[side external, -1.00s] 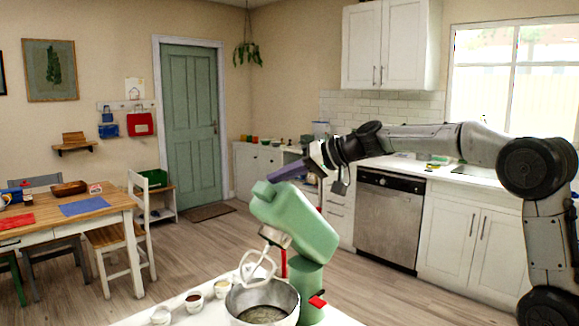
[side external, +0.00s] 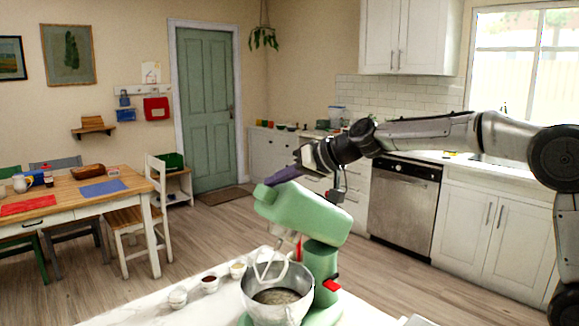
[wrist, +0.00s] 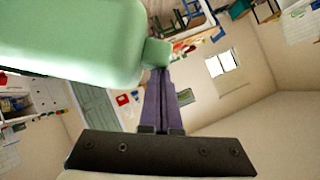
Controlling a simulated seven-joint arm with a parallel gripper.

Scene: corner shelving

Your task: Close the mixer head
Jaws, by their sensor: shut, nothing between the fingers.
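The green stand mixer's head (side external: 302,212) is tilted up, its front end at the left higher than its hinge end at the right. It also fills the upper left of the wrist view (wrist: 70,40). The pale beater (side external: 268,265) hangs from it, its lower end at the mouth of the metal bowl (side external: 268,308). My gripper (side external: 270,183) has its purple fingers together, with nothing between them. The fingers lie over the top of the head's front end, and in the wrist view the tips (wrist: 160,72) appear against the small green front knob (wrist: 157,53). Exact contact is hard to tell.
The mixer stands on a white counter (side external: 215,310). Several small ingredient bowls (side external: 210,284) sit left of the metal bowl. A red lever (side external: 332,285) shows on the mixer's stand. A wooden table (side external: 125,190) and chairs are farther back left.

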